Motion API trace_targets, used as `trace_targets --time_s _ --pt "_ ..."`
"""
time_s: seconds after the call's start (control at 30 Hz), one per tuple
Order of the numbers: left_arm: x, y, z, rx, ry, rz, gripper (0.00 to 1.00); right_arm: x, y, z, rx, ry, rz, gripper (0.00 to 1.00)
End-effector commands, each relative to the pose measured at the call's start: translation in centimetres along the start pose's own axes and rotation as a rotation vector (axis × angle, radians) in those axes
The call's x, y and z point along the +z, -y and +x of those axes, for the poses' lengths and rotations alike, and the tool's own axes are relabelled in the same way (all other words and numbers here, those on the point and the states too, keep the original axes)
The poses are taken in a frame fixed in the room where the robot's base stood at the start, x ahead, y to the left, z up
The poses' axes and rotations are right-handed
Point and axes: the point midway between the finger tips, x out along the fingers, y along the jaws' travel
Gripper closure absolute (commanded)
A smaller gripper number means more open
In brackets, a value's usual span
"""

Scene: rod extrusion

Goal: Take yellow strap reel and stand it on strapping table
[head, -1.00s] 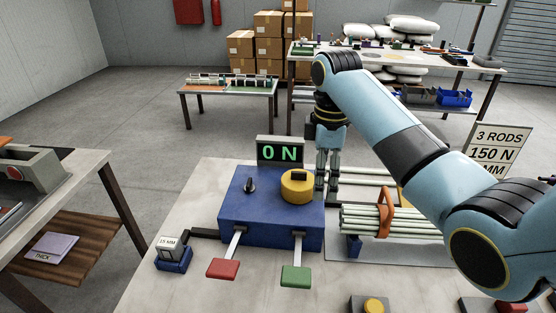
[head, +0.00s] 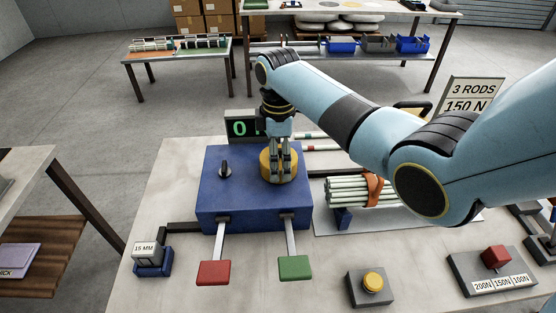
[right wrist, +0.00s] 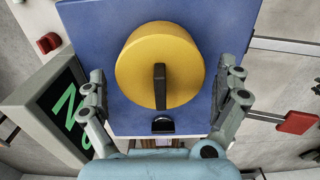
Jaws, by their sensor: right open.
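The yellow strap reel (head: 265,163) sits on top of the blue machine box (head: 235,205), partly hidden behind my gripper in the head view. In the right wrist view the reel (right wrist: 140,60) is a round yellow drum with a dark bar across its face. My right gripper (head: 281,165) is at the reel, pointing down. In the right wrist view its fingers (right wrist: 166,85) are spread wide, one on each side of the reel with gaps between. The box stands on the pale table (head: 200,295). My left gripper is out of view.
A display (head: 240,127) stands behind the box. Red (head: 214,272) and green (head: 295,267) pedals lie in front. An orange-strapped rod bundle (head: 348,190) is on the right, with a yellow button (head: 373,281) nearer.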

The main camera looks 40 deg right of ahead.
Motion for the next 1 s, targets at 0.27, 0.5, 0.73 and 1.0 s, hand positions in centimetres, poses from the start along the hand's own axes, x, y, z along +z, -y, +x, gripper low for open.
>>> trace_targets --time_s 0.27,0.5,0.73,1.0 --pt "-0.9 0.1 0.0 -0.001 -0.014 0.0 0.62 -0.1 0.0 2.2 0.002 -0.001 -0.001 0.0" --pt "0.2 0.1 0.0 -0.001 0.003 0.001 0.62 0.0 0.0 2.2 0.001 -0.001 -0.001 0.13" --pt "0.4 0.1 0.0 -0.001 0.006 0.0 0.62 0.0 0.0 2.2 0.001 0.0 0.0 0.43" --pt "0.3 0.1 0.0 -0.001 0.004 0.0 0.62 0.0 0.0 2.2 0.0 0.0 0.0 0.57"
